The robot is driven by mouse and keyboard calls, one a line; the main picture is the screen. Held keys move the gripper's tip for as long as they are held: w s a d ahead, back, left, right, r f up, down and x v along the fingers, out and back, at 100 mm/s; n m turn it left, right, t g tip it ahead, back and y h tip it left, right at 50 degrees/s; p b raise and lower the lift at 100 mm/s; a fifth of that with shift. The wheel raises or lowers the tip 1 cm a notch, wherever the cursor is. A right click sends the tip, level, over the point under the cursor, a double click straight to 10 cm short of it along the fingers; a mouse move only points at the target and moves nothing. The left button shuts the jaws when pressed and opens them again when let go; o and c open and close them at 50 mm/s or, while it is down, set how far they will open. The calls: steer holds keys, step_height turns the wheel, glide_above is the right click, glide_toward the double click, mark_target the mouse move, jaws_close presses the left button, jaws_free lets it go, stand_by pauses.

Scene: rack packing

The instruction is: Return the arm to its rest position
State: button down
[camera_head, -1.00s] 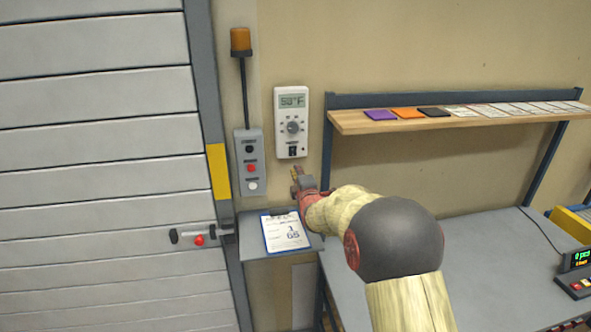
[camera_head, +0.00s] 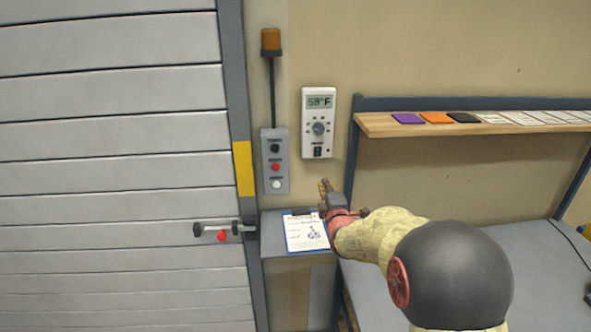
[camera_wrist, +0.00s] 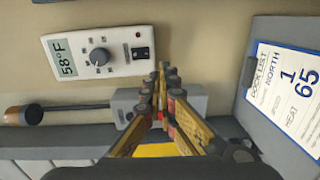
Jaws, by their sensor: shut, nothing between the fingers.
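My gripper (camera_head: 325,187) is in front of the wall, just below the white thermostat box and above the small grey shelf. It also shows in the wrist view (camera_wrist: 160,76), where its fingers are together and hold nothing. The arm behind it reaches up from the lower right of the head view. The thermostat (camera_head: 319,123) reads 58°F in the wrist view (camera_wrist: 98,54), with a round knob and a dark switch below it. The gripper appears apart from it.
A control box (camera_head: 275,161) with black, red and white buttons hangs left of the thermostat, under an amber lamp (camera_head: 271,41). A clipboard (camera_head: 305,233) reading 1 and 65 lies on the small shelf (camera_head: 283,272). A shutter door (camera_head: 110,130), wooden shelf (camera_head: 430,127) and grey table (camera_head: 375,300) flank the arm.

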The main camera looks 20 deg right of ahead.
steer(key=s+a+f+m+g+y, duration=0.1)
steer(key=s+f+m+g, duration=0.15)
steer(key=f, duration=0.35)
steer(key=s+f+m+g, duration=0.2)
steer(key=f+m+g, duration=0.15)
steer(key=f, duration=0.25)
steer(key=s+a+f+m+g+y, duration=0.1)
steer(key=s+a+f+m+g, duration=0.2)
steer(key=s, duration=0.4)
steer(key=s+a+r+m+y+b, duration=0.1)
steer(key=s+a+r, duration=0.3)
steer(key=s, duration=0.6)
steer(key=s+a+r+m+g+y+b, duration=0.1)
steer(key=s+a+r+m, duration=0.2)
steer(key=s+a, duration=0.4)
steer(key=s+a+r+m+g+b, duration=0.1)
steer(key=s+a+r, duration=0.3)
steer(key=s, duration=0.9)
steer(key=shift+s+a+r+m+y, duration=0.4)
steer(key=shift+a, duration=0.65)
